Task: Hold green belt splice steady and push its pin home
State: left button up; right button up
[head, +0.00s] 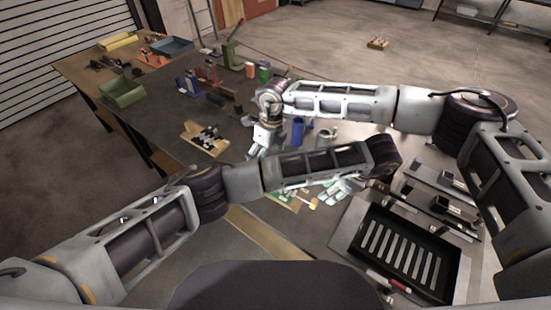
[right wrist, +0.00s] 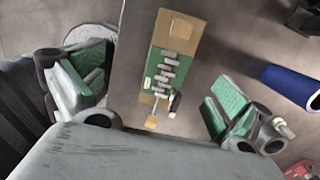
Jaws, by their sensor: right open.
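The green belt splice (right wrist: 150,67) lies on a tan board (right wrist: 178,27) in the right wrist view, with a row of grey metal knuckles along it. A thin rod with a yellow tab, seemingly the pin (right wrist: 152,122), sticks out of its lower end. In the head view the yellow tab (head: 313,204) shows, and my left forearm hides much of the splice. My right gripper (head: 259,151) is open and empty; its green-padded fingers (right wrist: 158,82) appear either side of the splice. My left gripper (head: 343,188) is near the yellow tab; its jaw gap is unclear.
A blue cylinder (head: 297,131) stands beyond the splice and also shows in the right wrist view (right wrist: 290,85). A grey mug (head: 326,138) is beside it. A black slotted tray (head: 450,270) lies front right. A fixture board (head: 205,138) and green bin (head: 122,92) are further left.

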jog(key=d, duration=0.1)
jog(key=d+f+h, duration=0.1)
jog(key=d, duration=0.1)
jog(key=shift+d+f+h, duration=0.1)
jog(key=shift+f+h, duration=0.2)
jog(key=shift+f, duration=0.05)
jog(key=shift+f, duration=0.1)
